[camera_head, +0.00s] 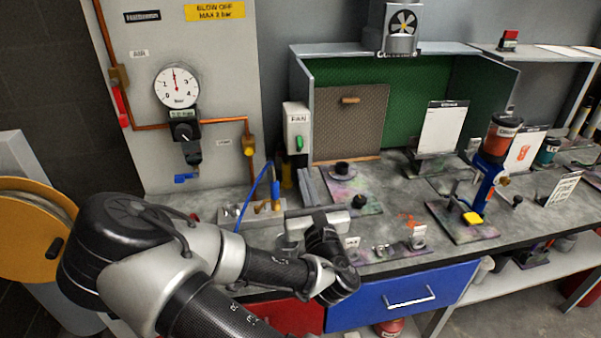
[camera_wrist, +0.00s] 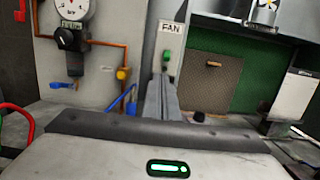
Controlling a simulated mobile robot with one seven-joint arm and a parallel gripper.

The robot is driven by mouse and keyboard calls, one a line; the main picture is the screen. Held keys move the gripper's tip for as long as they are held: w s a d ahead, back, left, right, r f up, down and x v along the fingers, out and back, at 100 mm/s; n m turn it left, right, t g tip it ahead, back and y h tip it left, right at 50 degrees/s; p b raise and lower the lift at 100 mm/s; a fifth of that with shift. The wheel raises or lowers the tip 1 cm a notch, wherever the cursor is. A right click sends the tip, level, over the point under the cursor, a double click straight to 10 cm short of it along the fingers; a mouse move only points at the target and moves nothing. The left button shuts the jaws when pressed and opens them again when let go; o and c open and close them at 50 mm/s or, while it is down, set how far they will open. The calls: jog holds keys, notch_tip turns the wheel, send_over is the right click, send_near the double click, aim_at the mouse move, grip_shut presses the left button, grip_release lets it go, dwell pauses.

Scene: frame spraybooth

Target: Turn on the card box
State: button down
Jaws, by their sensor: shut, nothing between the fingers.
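No thing in view is marked as a card box, and I cannot tell which thing that name means. A white switch box labelled FAN (camera_head: 296,117) with a green switch (camera_head: 299,144) is fixed at the left edge of the booth. The FAN box also shows in the wrist view (camera_wrist: 169,40), with its green switch (camera_wrist: 166,55) facing me. My gripper (camera_head: 307,172) is shut and empty, its two grey fingers side by side. In the wrist view the fingertips (camera_wrist: 163,77) appear just below the FAN box. I cannot tell the gap between them.
A gauge (camera_head: 177,87) and copper pipe (camera_head: 225,120) are on the left wall panel. A blue hose (camera_head: 254,196) rises near my gripper.

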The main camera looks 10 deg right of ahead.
aim_at(300, 142)
jog(key=w+r+b, duration=0.1)
jog(key=w+b, duration=0.6)
jog(key=shift+w+d, duration=0.35)
jog(key=shift+w, duration=0.05)
jog(key=shift+r, duration=0.2)
